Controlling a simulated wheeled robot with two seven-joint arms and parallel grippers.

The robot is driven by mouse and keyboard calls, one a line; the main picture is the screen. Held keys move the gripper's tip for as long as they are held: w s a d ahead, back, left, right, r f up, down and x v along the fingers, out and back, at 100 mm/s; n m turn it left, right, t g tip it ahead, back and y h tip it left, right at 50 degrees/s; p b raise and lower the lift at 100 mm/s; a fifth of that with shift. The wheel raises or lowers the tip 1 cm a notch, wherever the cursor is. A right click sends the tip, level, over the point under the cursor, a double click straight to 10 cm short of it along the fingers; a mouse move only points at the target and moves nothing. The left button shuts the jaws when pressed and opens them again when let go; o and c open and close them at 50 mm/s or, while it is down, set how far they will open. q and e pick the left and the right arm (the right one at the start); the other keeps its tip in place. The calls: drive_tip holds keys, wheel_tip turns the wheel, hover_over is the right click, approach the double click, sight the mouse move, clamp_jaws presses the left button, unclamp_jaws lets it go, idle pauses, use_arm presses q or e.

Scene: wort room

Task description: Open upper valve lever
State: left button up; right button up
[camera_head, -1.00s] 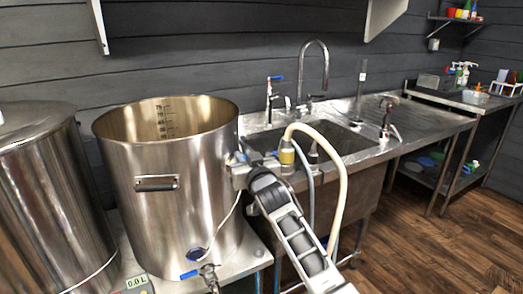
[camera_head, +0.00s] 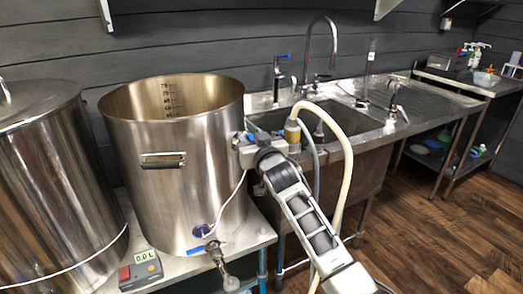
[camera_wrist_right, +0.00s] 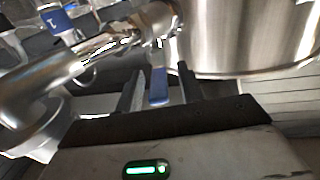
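The tall steel kettle (camera_head: 150,205) stands left of the sink. A small blue lever (camera_head: 248,137) shows at its right side, right beside my right gripper (camera_head: 240,147). In the right wrist view, the blue lever (camera_wrist_right: 158,86) lies between the two dark fingers of my right gripper (camera_wrist_right: 159,82). The fingers are apart, with a gap on each side of the lever. Most of the valve behind the lever is hidden in the head view. A lower valve with a blue lever (camera_head: 203,247) sits near the kettle's base. My left gripper is not in view.
A second steel vessel (camera_head: 55,180) stands at the left. A scale (camera_head: 141,270) lies on the table edge. A pale hose (camera_head: 347,165) and a sink (camera_head: 340,122) are right of the kettle, close to my right arm. The wooden floor is clear at the right.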

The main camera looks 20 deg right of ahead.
drive_tip(key=s, duration=1.5)
drive_tip(key=shift+s+a+b, duration=0.2)
drive_tip(key=shift+a+b, duration=0.15)
drive_tip(key=shift+b, duration=0.1)
drive_tip(key=shift+c, duration=0.4)
